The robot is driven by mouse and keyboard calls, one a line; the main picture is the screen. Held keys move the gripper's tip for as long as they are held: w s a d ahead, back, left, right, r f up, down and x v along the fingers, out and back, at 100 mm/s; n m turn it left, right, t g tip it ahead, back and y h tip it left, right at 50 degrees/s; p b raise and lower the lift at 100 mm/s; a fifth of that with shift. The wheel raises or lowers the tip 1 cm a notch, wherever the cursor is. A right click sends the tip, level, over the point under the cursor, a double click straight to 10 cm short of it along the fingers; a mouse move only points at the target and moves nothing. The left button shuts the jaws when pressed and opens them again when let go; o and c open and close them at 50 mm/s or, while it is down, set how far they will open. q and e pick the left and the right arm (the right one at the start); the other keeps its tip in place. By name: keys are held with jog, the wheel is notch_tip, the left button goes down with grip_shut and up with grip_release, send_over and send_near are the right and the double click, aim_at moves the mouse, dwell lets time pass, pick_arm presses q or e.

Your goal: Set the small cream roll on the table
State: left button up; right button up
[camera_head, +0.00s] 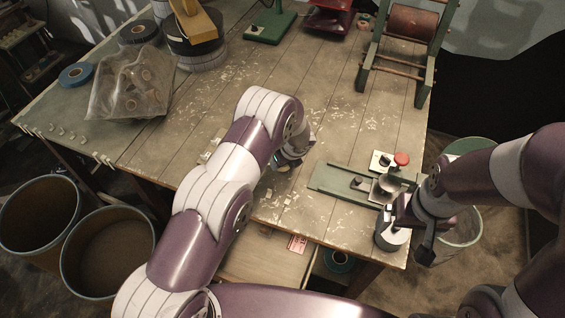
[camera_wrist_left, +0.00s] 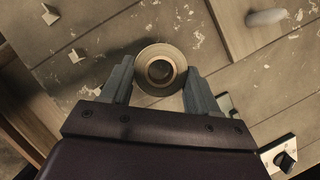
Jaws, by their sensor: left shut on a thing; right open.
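The small cream roll (camera_wrist_left: 160,70) shows end-on in the left wrist view, with a dark hole in its middle. My left gripper (camera_wrist_left: 158,88) is shut on it, one finger on each side. The worn wooden table (camera_wrist_left: 105,55) lies beneath; I cannot tell whether the roll touches it. In the head view my left arm hides the roll, and only part of the left gripper (camera_head: 287,165) shows above the table (camera_head: 300,100). My right gripper (camera_head: 408,238) is open at the table's front right edge, beside the green fixture.
Small pale pieces lie on the table. A bag of rolls (camera_head: 128,88) and dark stacked rolls (camera_head: 195,52) are at the back left; a green frame (camera_head: 423,65) is at the back right.

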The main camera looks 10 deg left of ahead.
aim_at(283, 174)
pick_arm(q)
jog(key=f, duration=0.1)
jog(key=f+p, duration=0.1)
jog(key=f, duration=0.1)
jog(key=shift+s+a+f, duration=0.15)
jog(key=shift+s+f, duration=0.05)
jog(key=shift+f, duration=0.05)
jog(key=shift+w+f, duration=0.1)
jog(key=shift+f, duration=0.05)
jog(key=shift+f, duration=0.1)
jog(key=shift+f, duration=0.15)
jog(key=o, duration=1.1)
jog(key=shift+c, duration=0.2)
